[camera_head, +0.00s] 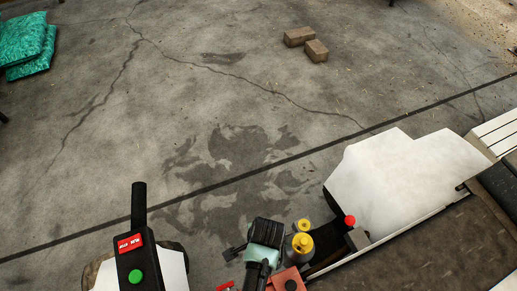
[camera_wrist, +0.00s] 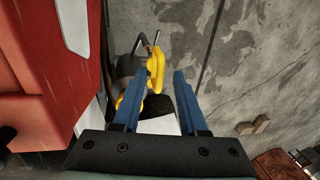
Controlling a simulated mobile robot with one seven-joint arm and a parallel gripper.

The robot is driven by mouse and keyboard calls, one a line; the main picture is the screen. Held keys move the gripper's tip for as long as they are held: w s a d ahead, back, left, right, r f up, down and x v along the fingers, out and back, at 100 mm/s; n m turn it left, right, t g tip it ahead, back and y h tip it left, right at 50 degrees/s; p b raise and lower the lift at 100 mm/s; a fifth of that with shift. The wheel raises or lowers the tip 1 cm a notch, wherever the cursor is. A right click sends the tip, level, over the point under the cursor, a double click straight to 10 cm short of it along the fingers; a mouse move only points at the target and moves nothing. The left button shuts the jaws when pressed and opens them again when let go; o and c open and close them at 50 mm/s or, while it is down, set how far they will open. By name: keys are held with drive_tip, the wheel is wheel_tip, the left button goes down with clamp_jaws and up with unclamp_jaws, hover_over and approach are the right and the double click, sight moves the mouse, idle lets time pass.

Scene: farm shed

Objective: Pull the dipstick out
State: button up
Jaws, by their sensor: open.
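A yellow loop-shaped handle (camera_wrist: 155,66), which looks like the dipstick's, shows in the wrist view at the fingertips. My gripper (camera_wrist: 159,76) has two blue fingers, open and apart. The loop appears in the gap between the fingertips, nearer the middle than either finger. I cannot tell whether it lies between them in depth or beyond them. Another yellow part shows low beside the left finger. The lower end of the dipstick is hidden. In the head view, yellow-topped parts (camera_head: 303,243) stand at the bottom centre; I cannot tell which is the dipstick.
A large red body (camera_wrist: 45,65) fills the left of the wrist view, close to the gripper. A red knob (camera_head: 350,220) stands beside a white panel (camera_head: 400,180). Two brown bricks (camera_head: 300,37) and teal sacks (camera_head: 25,45) lie on the cracked floor, which is otherwise mostly clear.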

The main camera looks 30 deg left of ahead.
wheel_tip(320, 180, up, 13)
drive_tip(key=s+d, duration=0.1)
drive_tip(key=d, duration=0.1)
drive_tip(key=shift+s+f, duration=0.15)
drive_tip(key=shift+s, duration=0.1)
drive_tip(key=shift+w, duration=0.1)
idle(0.4)
